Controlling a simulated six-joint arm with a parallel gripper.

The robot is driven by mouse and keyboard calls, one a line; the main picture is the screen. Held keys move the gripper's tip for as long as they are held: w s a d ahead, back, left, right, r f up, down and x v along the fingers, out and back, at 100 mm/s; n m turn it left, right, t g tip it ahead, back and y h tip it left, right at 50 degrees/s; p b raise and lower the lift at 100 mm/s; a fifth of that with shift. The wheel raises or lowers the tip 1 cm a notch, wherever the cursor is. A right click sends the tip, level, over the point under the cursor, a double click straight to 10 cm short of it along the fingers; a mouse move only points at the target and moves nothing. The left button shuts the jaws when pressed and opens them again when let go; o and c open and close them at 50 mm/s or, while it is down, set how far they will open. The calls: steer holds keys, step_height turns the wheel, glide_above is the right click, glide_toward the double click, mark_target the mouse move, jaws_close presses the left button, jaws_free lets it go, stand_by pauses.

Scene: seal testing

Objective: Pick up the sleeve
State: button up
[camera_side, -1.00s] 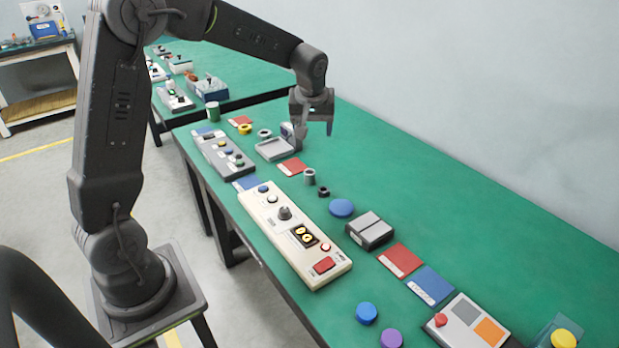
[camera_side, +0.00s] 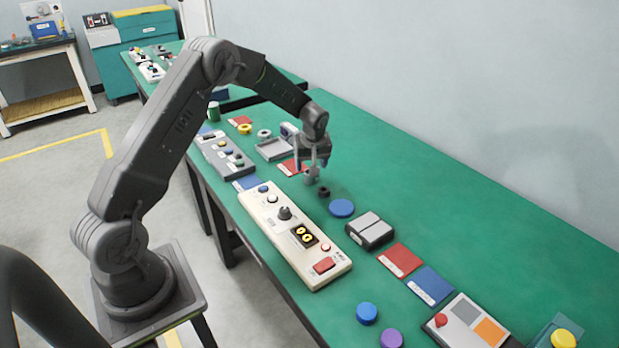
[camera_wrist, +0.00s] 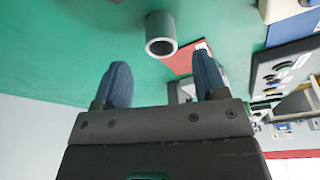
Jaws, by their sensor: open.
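The sleeve is a short grey hollow tube (camera_wrist: 161,35) standing on the green table, its open end facing my wrist camera. In the side view the sleeve (camera_side: 311,178) shows just under my gripper (camera_side: 314,163), partly covered by the fingers. In the wrist view my gripper (camera_wrist: 160,62) is open and empty, with the sleeve just beyond and between the fingertips. I cannot tell whether a finger touches it.
A red card (camera_side: 291,167) and a grey tray (camera_side: 272,150) lie behind. A cream control panel (camera_side: 270,220) is in front, and a blue disc (camera_side: 342,208) lies to the right. The table's wall side is clear.

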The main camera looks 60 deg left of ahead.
steer(key=x, duration=0.5)
steer(key=shift+s+d+f, duration=0.15)
steer(key=shift+f, duration=0.05)
steer(key=c, duration=1)
steer(key=shift+c, duration=0.3)
steer(key=shift+r, duration=0.15)
